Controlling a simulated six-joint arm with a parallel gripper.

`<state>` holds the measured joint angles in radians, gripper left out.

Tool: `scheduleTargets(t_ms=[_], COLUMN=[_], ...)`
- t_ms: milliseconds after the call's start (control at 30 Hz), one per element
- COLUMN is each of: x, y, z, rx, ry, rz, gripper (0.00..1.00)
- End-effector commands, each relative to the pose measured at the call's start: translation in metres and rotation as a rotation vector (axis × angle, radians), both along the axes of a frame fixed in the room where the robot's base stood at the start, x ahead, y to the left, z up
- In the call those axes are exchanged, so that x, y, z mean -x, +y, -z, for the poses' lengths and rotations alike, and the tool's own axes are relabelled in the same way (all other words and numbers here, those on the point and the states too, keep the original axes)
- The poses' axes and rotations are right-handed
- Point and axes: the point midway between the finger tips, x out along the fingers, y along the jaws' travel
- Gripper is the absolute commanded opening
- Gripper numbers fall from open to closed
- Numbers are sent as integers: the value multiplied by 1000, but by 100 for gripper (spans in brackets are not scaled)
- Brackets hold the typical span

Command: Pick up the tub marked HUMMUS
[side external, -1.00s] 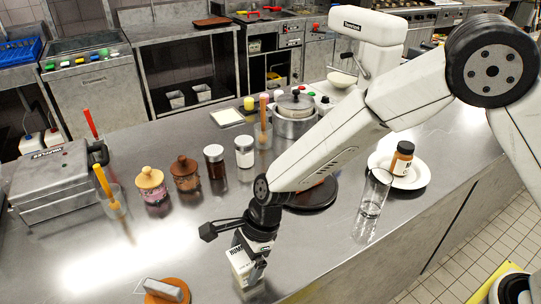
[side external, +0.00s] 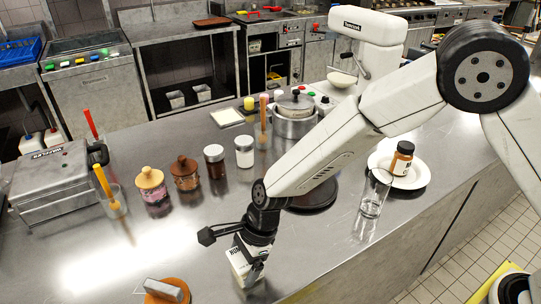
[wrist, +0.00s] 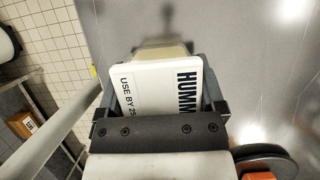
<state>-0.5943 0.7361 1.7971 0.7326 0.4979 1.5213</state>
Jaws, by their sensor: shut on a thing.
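The tub marked HUMMUS (side external: 240,262) is a small white tub with black lettering, near the front of the steel counter in the side view. In the wrist view the tub (wrist: 152,88) shows "HUMM" and "USE BY 25" on its white face; the rest of the word is hidden. My gripper (side external: 255,262) points down over it. In the wrist view my gripper (wrist: 160,100) has a dark finger on either side of the tub and is shut on it. I cannot tell whether the tub touches the counter.
An orange round thing with a grey block (side external: 165,291) lies left of the tub. A glass with an orange-handled tool (side external: 113,203), jars (side external: 153,187) and a pot (side external: 295,123) stand farther back. An empty glass (side external: 373,195) and a white plate (side external: 412,182) stand right.

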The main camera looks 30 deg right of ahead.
Motion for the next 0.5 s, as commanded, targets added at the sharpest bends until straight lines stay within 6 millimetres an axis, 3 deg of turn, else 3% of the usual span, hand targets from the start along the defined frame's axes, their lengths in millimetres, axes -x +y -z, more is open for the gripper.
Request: scheduleTargets(t_ms=[500], x=[0], y=[0], z=[-13], rx=[-2], ry=[-1], rz=[0], gripper=[16])
